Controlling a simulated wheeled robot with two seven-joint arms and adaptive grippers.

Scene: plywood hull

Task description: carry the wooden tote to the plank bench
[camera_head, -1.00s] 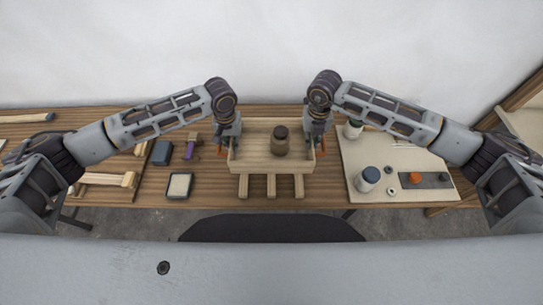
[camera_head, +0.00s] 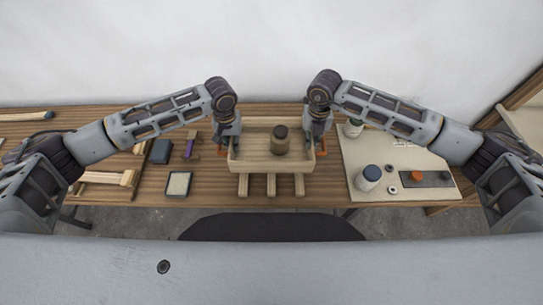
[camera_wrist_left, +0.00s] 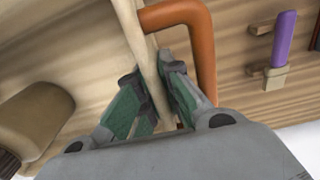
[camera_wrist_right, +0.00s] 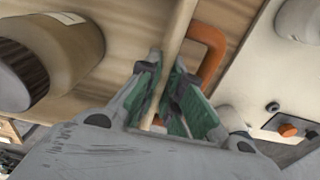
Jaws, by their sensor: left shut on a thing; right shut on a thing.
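The wooden tote (camera_head: 256,162) is a pale open tray in the middle of the head view, with a brown jar (camera_head: 280,139) with a dark lid standing in it. My left gripper (camera_head: 226,146) is shut on the tote's left wall, beside an orange handle that shows in the left wrist view (camera_wrist_left: 205,50). My right gripper (camera_head: 318,143) is shut on the right wall, beside another orange handle (camera_wrist_right: 213,45). The jar also shows in both wrist views, at the left of the left one (camera_wrist_left: 35,118) and of the right one (camera_wrist_right: 62,55). The tote looks level.
The tote is over a plank-topped bench (camera_head: 217,186) with slatted supports under its front. A pale board (camera_head: 400,160) at right bears jars and small parts. At left are a dark blue box (camera_head: 161,151), a purple-handled tool (camera_head: 189,148) and a framed pad (camera_head: 178,185).

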